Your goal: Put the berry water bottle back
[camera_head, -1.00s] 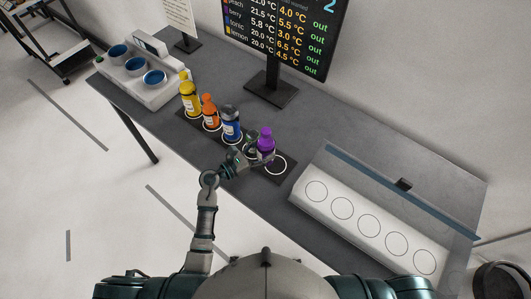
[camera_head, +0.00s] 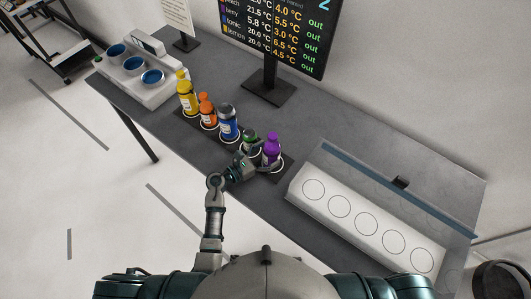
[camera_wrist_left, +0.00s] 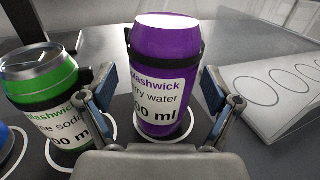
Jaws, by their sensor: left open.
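The purple berry water bottle (camera_head: 271,149) stands upright at the right end of a row of bottles on a dark mat. In the left wrist view the purple bottle (camera_wrist_left: 165,70) stands in a white ring, its label reading "berry water". My left gripper (camera_head: 258,164) is at the bottle. In the left wrist view the gripper (camera_wrist_left: 160,92) is open, with one finger on each side of the bottle and a gap visible at the right finger. My right gripper is not in view.
Yellow (camera_head: 187,96), orange (camera_head: 208,111) and blue (camera_head: 228,123) bottles stand in line to the left. A white tray with empty rings (camera_head: 365,228) lies to the right. A screen (camera_head: 278,30) stands behind, and a white device with blue cups (camera_head: 137,72) at the far left.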

